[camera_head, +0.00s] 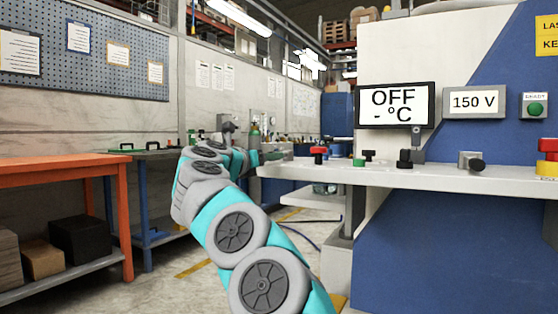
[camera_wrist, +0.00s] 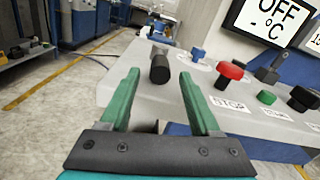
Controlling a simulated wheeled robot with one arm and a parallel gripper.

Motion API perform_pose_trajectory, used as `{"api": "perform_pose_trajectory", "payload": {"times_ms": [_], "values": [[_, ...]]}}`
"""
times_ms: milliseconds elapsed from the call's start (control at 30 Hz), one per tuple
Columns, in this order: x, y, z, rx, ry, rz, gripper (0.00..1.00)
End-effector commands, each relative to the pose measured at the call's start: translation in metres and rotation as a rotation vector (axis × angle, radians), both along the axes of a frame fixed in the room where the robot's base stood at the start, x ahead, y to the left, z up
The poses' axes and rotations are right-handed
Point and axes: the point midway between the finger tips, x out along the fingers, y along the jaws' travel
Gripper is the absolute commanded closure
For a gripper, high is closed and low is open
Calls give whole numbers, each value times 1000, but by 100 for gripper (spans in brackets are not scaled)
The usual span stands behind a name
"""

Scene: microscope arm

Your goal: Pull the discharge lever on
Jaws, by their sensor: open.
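A black lever or knob handle (camera_wrist: 160,66) stands at the near-left end of the control shelf in the wrist view, on a small grey mount. My gripper (camera_wrist: 158,78) is open and empty, and its green fingers frame this handle, which appears ahead between the tips. I cannot tell whether the fingers are around it or short of it. In the head view my gripper (camera_head: 268,156) is at the shelf's left end, partly hidden by my arm. Another grey and black lever (camera_head: 470,160) sits farther right on the shelf. No readable label marks either as the discharge lever.
A display (camera_head: 394,105) reads OFF. An orange table (camera_head: 60,168) stands left; floor between is open.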

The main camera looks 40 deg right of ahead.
Motion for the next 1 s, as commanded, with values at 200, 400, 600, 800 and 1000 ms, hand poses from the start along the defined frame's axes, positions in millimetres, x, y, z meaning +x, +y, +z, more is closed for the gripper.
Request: {"api": "perform_pose_trajectory", "payload": {"times_ms": [200,400,600,800,1000], "values": [[10,-26,2,-1,-1,-2,37],[19,-47,3,-5,1,0,37],[25,-60,2,-5,2,1,37],[27,-64,2,-7,1,4,37],[27,-64,2,-6,2,4,37]]}}
